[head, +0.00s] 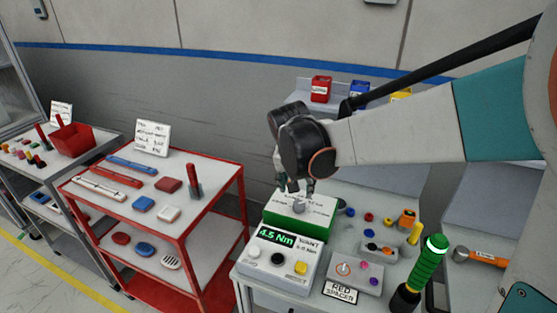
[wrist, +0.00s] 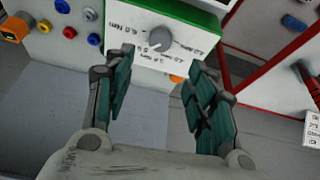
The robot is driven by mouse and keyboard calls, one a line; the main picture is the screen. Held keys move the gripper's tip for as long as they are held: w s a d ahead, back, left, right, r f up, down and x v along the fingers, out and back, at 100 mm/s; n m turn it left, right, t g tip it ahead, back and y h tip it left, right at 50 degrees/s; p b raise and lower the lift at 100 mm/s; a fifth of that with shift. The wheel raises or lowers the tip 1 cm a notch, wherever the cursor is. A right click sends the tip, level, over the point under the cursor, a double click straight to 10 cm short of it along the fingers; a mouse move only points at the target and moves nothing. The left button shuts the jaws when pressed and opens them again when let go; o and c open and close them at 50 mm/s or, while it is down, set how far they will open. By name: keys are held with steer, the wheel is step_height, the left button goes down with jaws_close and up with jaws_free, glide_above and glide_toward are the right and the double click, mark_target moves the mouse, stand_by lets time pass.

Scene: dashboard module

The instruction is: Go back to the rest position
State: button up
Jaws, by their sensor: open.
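My gripper (head: 295,186) hangs from my arm over the dashboard module (head: 275,258), close to its grey dial knob (head: 299,206). In the wrist view, my gripper (wrist: 160,90) has its two green-padded fingers wide apart with nothing between them. The dial knob (wrist: 160,38) sits on a white panel with torque marks, beyond the fingertips and apart from them. The module's green display reads 4.5 Nm. A black, a white and a yellow button sit on its front face.
A red-framed cart (head: 207,208) with tools stands left of the module. A green-handled tool (head: 428,262), an orange hammer (head: 481,257) and a "RED SPACER" label (head: 340,292) are on the right. Red, blue and yellow bins (head: 321,88) stand on a shelf behind.

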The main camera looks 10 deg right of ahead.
steer(key=s+d+r+n+t+y, duration=0.1)
steer(key=s+r+n, duration=0.1)
steer(key=s, duration=0.9)
steer(key=s+d+r+n+t+y, duration=0.1)
steer(key=s+r+n+t, duration=0.1)
steer(key=s, duration=1)
steer(key=shift+r+n, duration=0.3)
steer(key=shift+n, duration=0.6)
steer(key=shift+d, duration=0.1)
steer(key=shift+c, duration=0.2)
